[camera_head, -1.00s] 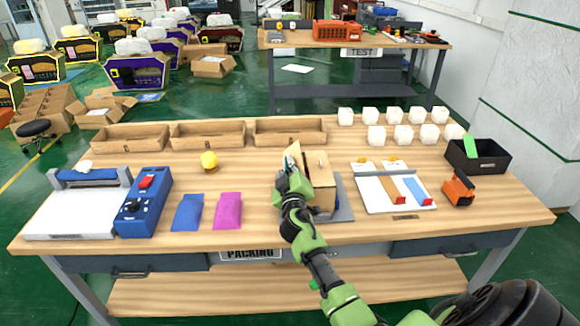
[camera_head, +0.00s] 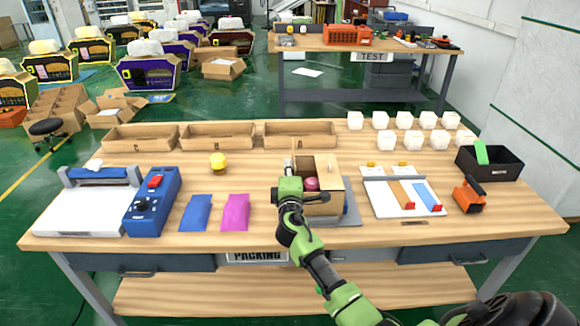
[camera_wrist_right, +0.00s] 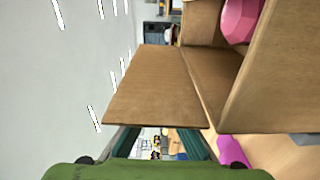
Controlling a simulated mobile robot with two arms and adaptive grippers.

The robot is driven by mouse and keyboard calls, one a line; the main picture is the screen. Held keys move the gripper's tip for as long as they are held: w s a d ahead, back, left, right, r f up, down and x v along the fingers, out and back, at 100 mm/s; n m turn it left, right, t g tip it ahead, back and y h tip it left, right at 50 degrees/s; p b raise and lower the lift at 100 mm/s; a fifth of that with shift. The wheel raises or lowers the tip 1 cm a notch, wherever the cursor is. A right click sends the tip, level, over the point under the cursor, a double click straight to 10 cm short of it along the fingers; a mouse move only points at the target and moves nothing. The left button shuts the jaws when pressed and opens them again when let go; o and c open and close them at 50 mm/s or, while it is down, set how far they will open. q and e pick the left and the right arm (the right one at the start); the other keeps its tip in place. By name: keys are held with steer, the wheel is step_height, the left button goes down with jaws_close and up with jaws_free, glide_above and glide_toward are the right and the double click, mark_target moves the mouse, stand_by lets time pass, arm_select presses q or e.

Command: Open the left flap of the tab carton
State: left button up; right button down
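The tab carton (camera_head: 325,203) is a brown box on a grey plate (camera_head: 350,212) at the front middle of the table. Its top is partly open and a round pink thing (camera_head: 312,184) shows inside. In the right wrist view the left flap (camera_wrist_right: 155,88) stands out from the carton wall (camera_wrist_right: 265,95), and the pink thing (camera_wrist_right: 240,18) sits beyond it. My right gripper (camera_wrist_right: 160,143) has its two teal fingers apart, just at the flap's near edge; I cannot tell if they touch it. In the head view my right gripper is at the carton's left side. My left gripper is not in view.
Blue (camera_head: 196,213) and pink (camera_head: 235,212) pouches lie left of the carton. A white board (camera_head: 382,208) with coloured strips lies to its right. Wooden trays (camera_head: 300,135) stand behind it. An orange tool (camera_head: 469,196) and black bin (camera_head: 508,163) are farther right.

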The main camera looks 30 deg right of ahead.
steer(key=shift+n, duration=0.4)
steer(key=c, duration=2.3)
jaws_free()
steer(key=shift+c, duration=0.2)
steer(key=shift+a+f, duration=0.1)
steer(key=v, duration=1.2)
